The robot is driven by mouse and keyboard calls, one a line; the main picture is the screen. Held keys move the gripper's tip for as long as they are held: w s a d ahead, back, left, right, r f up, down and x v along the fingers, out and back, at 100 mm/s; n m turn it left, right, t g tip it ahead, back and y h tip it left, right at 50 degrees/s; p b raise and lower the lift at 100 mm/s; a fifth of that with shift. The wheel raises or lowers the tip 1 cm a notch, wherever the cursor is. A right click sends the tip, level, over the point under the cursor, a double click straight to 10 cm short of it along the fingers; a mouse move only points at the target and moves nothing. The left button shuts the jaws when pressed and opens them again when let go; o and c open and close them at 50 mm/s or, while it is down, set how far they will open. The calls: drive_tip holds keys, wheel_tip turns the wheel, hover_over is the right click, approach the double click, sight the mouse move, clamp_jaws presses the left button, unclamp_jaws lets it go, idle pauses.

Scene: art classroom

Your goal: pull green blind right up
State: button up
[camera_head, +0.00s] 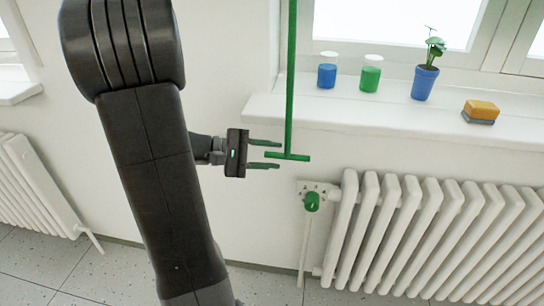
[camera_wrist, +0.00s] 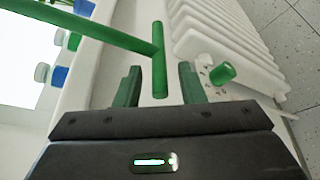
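A green blind pull hangs in front of the window sill. It is a long green rod (camera_head: 291,75) with a short green crossbar handle (camera_head: 288,156) at its lower end. In the wrist view the crossbar (camera_wrist: 159,75) shows just ahead of and between my gripper's fingertips, with the rod (camera_wrist: 85,28) running off to the upper left. My gripper (camera_head: 279,154) is open, its two fingers apart, just left of the crossbar in the head view. I cannot tell whether the fingers touch it. The blind itself is out of view.
A white sill (camera_head: 400,112) holds a blue jar (camera_head: 327,76), a green jar (camera_head: 370,78), a potted plant (camera_head: 424,82) and a sponge (camera_head: 481,111). A white radiator (camera_head: 430,235) with a green valve knob (camera_head: 312,202) stands below.

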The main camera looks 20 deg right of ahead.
drive_tip(key=shift+s+d+f, duration=0.1)
drive_tip(key=shift+d, duration=0.35)
